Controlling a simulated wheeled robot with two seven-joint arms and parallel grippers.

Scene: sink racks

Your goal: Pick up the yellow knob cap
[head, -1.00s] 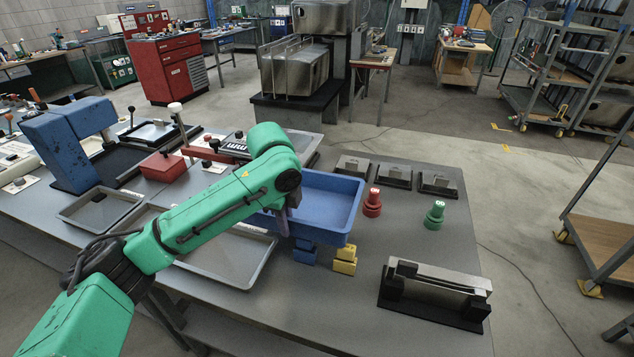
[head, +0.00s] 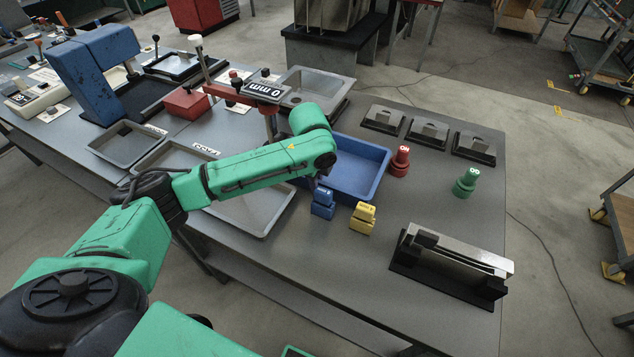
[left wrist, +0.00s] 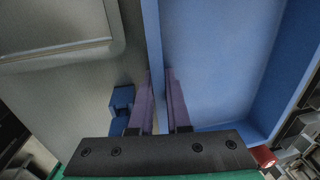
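The yellow knob cap (head: 365,211) sits upright on a yellow base on the grey table, in front of the blue tray, in the head view. A similar blue cap (head: 324,193) stands just left of it. My left gripper (head: 316,183) is mostly hidden behind its own arm, above the near left end of the blue tray and behind the blue cap. In the left wrist view its two purple fingers (left wrist: 160,88) are apart, with nothing seen held, and the tray's rim shows between them. The yellow cap is not seen in that view. My right gripper is out of view.
The blue tray (head: 382,188) lies behind the caps. Red (head: 400,160) and green (head: 466,181) knobs stand to the right, with a metal holder (head: 452,262) on a black base at front right. The table is bare between the yellow cap and that holder.

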